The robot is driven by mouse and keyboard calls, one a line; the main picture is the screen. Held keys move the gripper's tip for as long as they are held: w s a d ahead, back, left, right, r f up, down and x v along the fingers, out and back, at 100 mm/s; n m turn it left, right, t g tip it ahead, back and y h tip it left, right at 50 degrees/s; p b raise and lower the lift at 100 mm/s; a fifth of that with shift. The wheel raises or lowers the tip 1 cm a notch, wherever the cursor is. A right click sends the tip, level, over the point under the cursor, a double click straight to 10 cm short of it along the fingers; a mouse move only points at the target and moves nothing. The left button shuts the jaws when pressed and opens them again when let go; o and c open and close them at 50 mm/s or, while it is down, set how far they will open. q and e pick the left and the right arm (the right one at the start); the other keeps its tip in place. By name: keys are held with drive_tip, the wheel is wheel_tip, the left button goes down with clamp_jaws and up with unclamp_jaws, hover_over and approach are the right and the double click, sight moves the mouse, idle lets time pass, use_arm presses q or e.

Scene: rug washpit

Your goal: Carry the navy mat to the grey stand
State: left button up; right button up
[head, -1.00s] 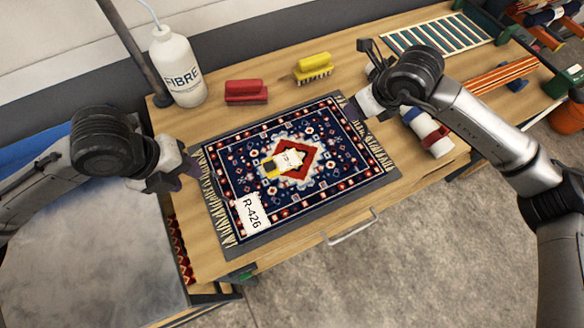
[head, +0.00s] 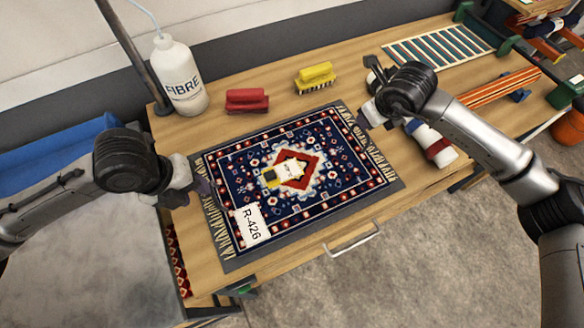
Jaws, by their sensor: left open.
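The navy mat (head: 330,190), patterned with a red centre and pale fringes, lies flat on the wooden bench on a dark grey backing. It bears a white R-426 tag (head: 252,223) and a small yellow-and-white item (head: 285,174). My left gripper (head: 200,190) is open at the mat's left fringe; whether it touches is unclear. My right gripper (head: 370,116) is by the mat's far right corner; its fingers are too dark and small to read. A grey flat-topped surface (head: 90,265), apparently the grey stand, is at the lower left, bare in its visible part.
A white FIBRE bottle (head: 180,80), a red brush (head: 247,99) and a yellow brush (head: 315,76) stand behind the mat. A red, white and blue roll (head: 432,142) lies to its right. A drawer handle (head: 352,240) juts from the bench front.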

sight(215, 201)
use_arm(q)
drive_tip(key=x, duration=0.9)
drive_tip(key=shift+f, duration=0.1)
use_arm(e)
drive_tip(key=x, duration=0.9)
drive_tip(key=shift+f, duration=0.1)
use_arm(q)
drive_tip(key=c, duration=0.6)
use_arm(e)
drive_tip(key=c, duration=0.6)
use_arm(q)
clamp_jaws()
use_arm(e)
drive_tip(key=shift+d, duration=0.1)
clamp_jaws()
